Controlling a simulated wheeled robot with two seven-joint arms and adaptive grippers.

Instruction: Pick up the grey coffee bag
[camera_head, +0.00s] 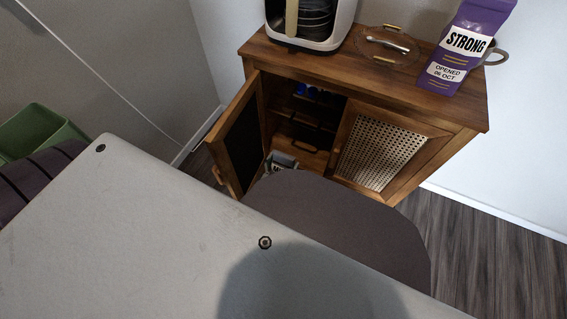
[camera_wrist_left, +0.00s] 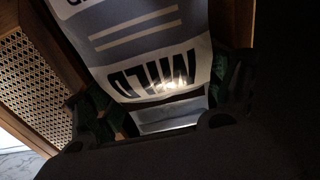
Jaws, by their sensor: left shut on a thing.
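In the head view, a small part of the bag (camera_head: 283,161) shows at the cabinet's open doorway, just beyond my arm. My own arm hides most of the gripper and bag there. My right gripper is not in view.
The wooden cabinet (camera_head: 300,66) has its left door (camera_head: 238,138) swung open and its right cane door (camera_head: 383,150) shut.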

